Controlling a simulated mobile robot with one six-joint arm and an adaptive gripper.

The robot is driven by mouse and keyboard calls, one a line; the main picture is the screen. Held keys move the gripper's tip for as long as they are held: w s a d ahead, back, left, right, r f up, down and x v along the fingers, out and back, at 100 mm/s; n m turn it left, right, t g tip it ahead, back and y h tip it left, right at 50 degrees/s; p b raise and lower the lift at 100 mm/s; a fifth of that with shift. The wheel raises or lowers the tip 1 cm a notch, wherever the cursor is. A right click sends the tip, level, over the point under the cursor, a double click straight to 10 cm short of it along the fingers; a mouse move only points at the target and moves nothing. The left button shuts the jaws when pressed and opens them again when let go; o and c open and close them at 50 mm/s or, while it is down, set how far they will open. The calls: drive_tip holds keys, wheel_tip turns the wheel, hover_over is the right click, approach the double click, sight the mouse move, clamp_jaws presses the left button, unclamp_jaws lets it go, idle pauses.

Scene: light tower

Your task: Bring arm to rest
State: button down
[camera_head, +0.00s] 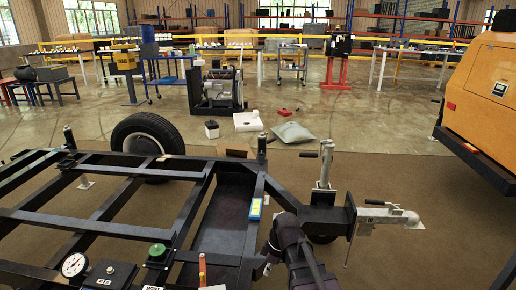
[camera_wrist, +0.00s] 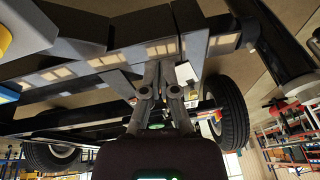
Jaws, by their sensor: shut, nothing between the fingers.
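My gripper (camera_wrist: 161,76) shows in the wrist view with its two grey fingers close together and nothing between them. Past the fingers are the dark beams of the trailer frame (camera_wrist: 80,50), seen at a tilted angle. In the head view my dark arm reaches up from the bottom edge, beside the front of the black trailer frame (camera_head: 183,225). The fingers are not clearly visible in the head view. I cannot tell how far they are from the frame.
The trailer's hitch and jack (camera_head: 325,175) stand just right of my arm. A wheel (camera_head: 147,137) is at the frame's far side. An orange machine (camera_head: 485,90) stands right. Brown floor between is open.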

drive_tip(key=s+d+m+h, duration=0.3)
drive_tip(key=s+d+m, duration=0.1)
drive_tip(key=d+m, duration=1.05)
wheel_tip(320, 180, up, 38)
drive_tip(key=p, duration=3.8)
drive_tip(key=shift+a+m+t, duration=0.2)
drive_tip(key=shift+m+t, duration=0.1)
drive_tip(key=shift+m, duration=0.05)
drive_tip(key=shift+w+f, duration=0.1)
drive_tip(key=shift+f, duration=0.05)
